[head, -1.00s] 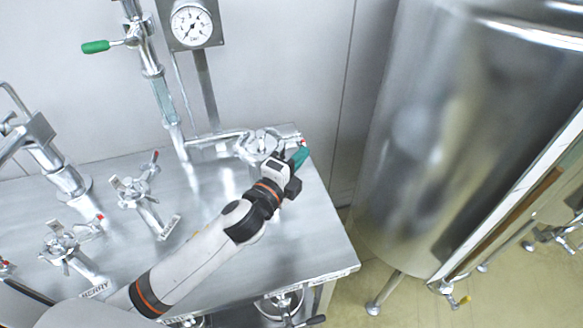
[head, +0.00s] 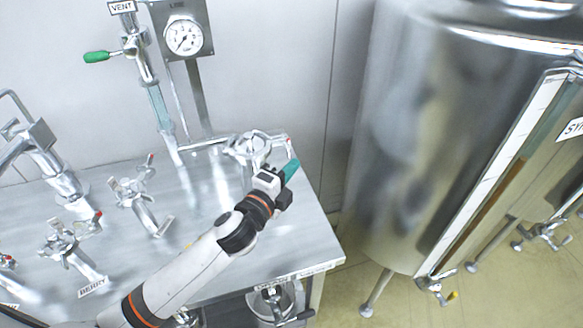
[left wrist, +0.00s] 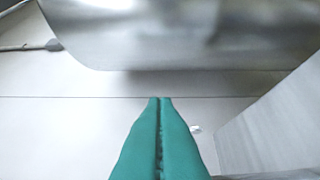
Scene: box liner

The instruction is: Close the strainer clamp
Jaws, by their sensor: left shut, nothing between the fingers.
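A round steel fitting with a clamp ring (head: 247,146) stands at the table's back right, on the end of a horizontal pipe. It looks like the strainer, but I cannot tell whether its clamp is open or shut. A thin red-tipped handle (head: 289,143) sticks up at its right side. My left gripper (head: 291,168) has teal fingers shut and empty, in front and to the right of the fitting, seemingly apart from it. The shut fingers also show in the left wrist view (left wrist: 160,100), where the clamp cannot be made out. My right gripper is not in view.
Several steel valves stand on the table's left (head: 134,195). A gauge (head: 183,38) and a green-handled vent pipe (head: 130,45) rise behind. A large steel tank (head: 415,150) stands right of the table. The table's front right (head: 300,240) is bare.

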